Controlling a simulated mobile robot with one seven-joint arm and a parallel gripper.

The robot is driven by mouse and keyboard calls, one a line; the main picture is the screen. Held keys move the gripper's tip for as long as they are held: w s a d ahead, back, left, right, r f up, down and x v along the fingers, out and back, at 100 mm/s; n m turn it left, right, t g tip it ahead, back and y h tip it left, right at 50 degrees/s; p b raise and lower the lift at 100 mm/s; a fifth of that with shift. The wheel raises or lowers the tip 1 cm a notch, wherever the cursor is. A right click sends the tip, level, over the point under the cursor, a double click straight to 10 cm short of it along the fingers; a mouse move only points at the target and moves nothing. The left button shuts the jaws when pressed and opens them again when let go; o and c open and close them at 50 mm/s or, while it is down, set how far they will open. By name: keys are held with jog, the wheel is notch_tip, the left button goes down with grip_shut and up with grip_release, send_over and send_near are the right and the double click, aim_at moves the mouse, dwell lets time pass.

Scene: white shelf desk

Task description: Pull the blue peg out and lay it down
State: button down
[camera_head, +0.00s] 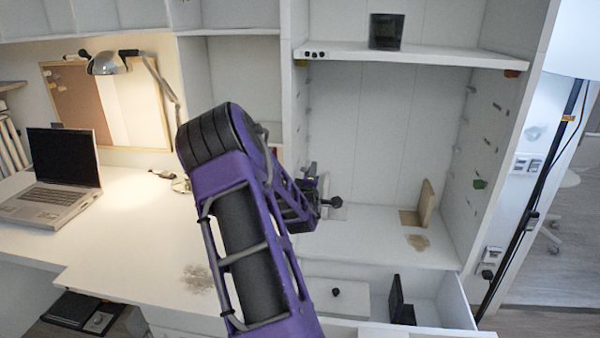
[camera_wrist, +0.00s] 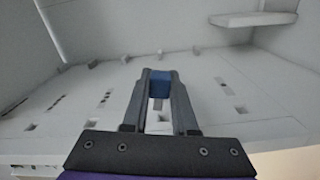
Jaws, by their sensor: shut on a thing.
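The blue peg (camera_wrist: 161,82) shows in the wrist view as a short blue block between the two dark fingertips. My gripper (camera_wrist: 160,78) is shut on it. Behind the fingers is a white panel (camera_wrist: 75,105) with several slots and small holes. I cannot tell whether the peg's far end is still in a slot or clear of it. In the head view my purple arm reaches into the white shelf compartment, near its left wall, and I cannot make out the peg there.
The compartment floor (camera_head: 370,248) has free room around a brown wooden piece (camera_head: 427,203). A dark cup (camera_head: 386,31) stands on the shelf above. An open drawer (camera_head: 440,312) juts out below. A laptop (camera_head: 63,170) and lamp (camera_head: 107,63) are left.

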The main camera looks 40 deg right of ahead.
jog(key=shift+s+d, duration=0.95)
jog(key=shift+s, duration=0.2)
jog(key=shift+a, duration=0.1)
